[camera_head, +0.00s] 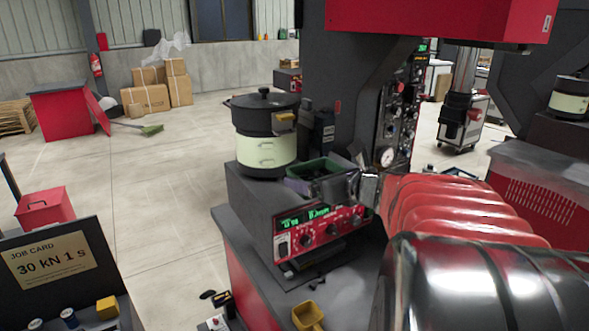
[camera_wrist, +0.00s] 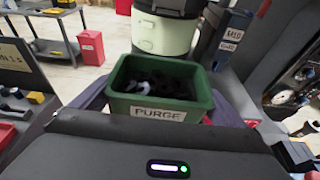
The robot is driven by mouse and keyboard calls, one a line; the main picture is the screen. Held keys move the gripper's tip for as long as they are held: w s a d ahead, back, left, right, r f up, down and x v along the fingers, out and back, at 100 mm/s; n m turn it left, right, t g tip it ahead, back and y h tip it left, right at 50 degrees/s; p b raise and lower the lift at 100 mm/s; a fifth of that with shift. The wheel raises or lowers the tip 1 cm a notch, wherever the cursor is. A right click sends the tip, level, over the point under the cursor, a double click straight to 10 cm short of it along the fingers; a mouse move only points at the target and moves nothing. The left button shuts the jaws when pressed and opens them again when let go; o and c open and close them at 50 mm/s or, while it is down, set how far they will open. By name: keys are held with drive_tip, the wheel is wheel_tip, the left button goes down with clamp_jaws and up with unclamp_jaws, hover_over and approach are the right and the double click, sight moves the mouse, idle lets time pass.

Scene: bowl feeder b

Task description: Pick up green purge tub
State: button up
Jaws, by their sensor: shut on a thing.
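The green purge tub (camera_wrist: 186,113) is in the middle of the wrist view, with a white PURGE label on its near wall and dark scraps with a pale piece inside. It also shows in the head view (camera_head: 313,167), just in front of the black and cream feeder pot. My gripper (camera_wrist: 158,100) is shut on the tub, one finger along each side. In the head view my gripper (camera_head: 322,178) partly hides the tub above the red-fronted control box. I cannot tell whether the tub's base touches the box top.
The feeder pot (camera_head: 266,150) stands close behind the tub. The control box (camera_head: 316,231) with green digits is below. A dark press column (camera_head: 350,80) and gauge panel rise to the right. A yellow scoop (camera_head: 308,316) lies on the bench in front. Open floor lies left.

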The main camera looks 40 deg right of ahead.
drive_tip(key=s, duration=1)
drive_tip(key=shift+a, duration=0.3)
drive_tip(key=shift+w+f, duration=0.1)
drive_tip(key=shift+w, duration=0.05)
